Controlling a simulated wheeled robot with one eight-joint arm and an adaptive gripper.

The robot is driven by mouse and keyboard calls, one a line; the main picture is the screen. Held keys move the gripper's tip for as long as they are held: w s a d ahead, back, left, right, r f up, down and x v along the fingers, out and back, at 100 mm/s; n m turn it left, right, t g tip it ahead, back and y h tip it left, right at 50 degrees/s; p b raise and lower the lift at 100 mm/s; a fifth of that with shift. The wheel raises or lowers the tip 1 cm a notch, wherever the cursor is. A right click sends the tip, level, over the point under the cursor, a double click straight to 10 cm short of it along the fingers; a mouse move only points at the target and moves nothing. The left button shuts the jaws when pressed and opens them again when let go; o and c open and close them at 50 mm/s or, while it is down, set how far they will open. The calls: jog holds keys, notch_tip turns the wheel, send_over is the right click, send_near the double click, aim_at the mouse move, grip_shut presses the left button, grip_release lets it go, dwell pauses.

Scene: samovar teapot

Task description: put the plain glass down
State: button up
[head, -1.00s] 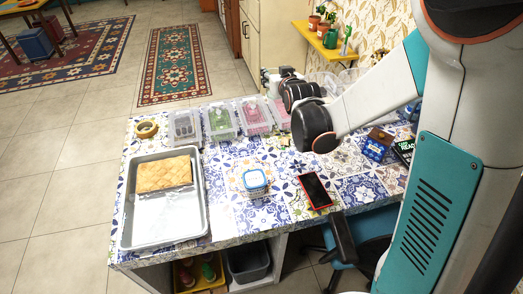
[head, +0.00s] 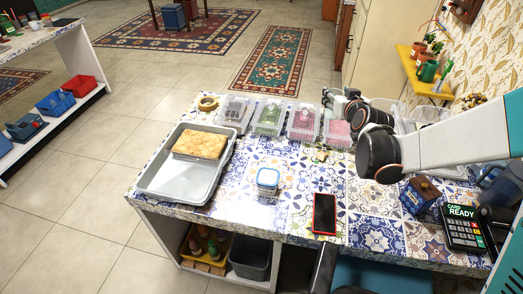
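I cannot make out a plain glass in the head view. My arm reaches in from the right over the tiled counter (head: 291,205). My gripper (head: 332,98) is at its far end, small and partly hidden by my dark wrist joints, near the back edge by the clear boxes. I cannot tell whether its fingers are open, shut or holding something.
Clear boxes (head: 270,117) line the back edge beside a tape roll (head: 208,103). A metal tray (head: 164,183) holds a flat bread (head: 200,144). A small blue-white tub (head: 268,179), phone (head: 324,213) and card reader (head: 464,234) stand forward. Tiles between tub and boxes are mostly bare.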

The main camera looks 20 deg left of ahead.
jog(key=s+a+f+n+g+y+b, duration=0.1)
jog(key=a+f+n+y, duration=0.1)
jog(key=a, duration=0.6)
jog(key=s+a+f+n+g+y+b, duration=0.1)
jog(key=a+y, duration=0.1)
jog(key=a, duration=0.7)
jog(key=f+b, duration=0.3)
jog(key=f, duration=0.7)
jog(key=f+b, duration=0.4)
jog(key=f, duration=0.5)
jog(key=shift+s+f, duration=0.2)
jog(key=shift+f, duration=0.15)
jog(key=shift+d+r, duration=0.1)
jog(key=o, duration=1.4)
